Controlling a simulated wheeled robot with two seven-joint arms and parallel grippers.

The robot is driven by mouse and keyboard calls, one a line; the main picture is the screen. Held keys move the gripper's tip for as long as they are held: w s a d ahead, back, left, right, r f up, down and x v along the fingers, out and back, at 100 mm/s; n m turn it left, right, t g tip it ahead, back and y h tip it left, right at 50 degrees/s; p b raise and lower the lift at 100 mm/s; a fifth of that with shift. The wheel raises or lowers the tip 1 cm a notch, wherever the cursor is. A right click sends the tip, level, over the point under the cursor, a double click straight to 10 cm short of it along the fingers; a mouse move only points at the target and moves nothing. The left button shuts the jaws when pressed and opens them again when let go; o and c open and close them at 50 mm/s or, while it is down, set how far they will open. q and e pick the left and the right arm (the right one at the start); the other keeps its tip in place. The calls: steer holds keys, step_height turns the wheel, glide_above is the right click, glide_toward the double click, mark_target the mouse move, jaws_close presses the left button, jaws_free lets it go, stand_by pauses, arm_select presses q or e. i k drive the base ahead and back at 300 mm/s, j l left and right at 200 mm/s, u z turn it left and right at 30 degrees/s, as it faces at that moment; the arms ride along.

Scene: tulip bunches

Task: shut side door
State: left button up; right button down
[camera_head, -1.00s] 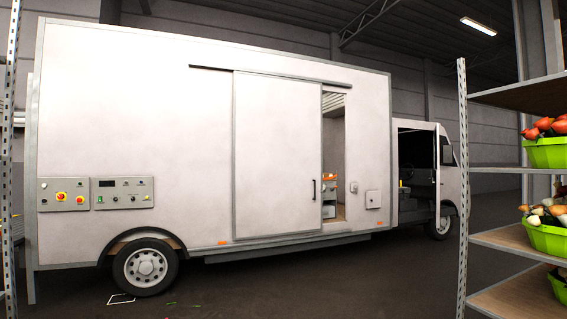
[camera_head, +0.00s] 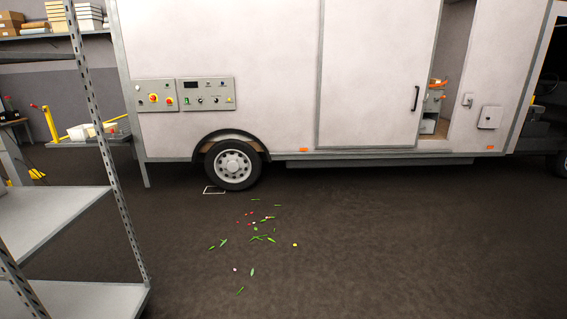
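The side door (camera_head: 368,75) is a pale sliding panel on the side of a white box truck (camera_head: 220,40). It stands partly open, with a gap (camera_head: 455,60) at its right edge. A dark vertical handle (camera_head: 416,98) is near the door's right edge. Through the gap I see orange and grey items (camera_head: 433,100) inside the truck. Neither of my grippers is in view.
Scattered leaves and petals (camera_head: 258,237) lie on the dark floor before the rear wheel (camera_head: 232,165). A metal shelf rack (camera_head: 50,220) stands close at the left. A yellow-handled cart (camera_head: 85,140) is behind it.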

mark_target(377, 58)
steer(key=i, duration=3.45)
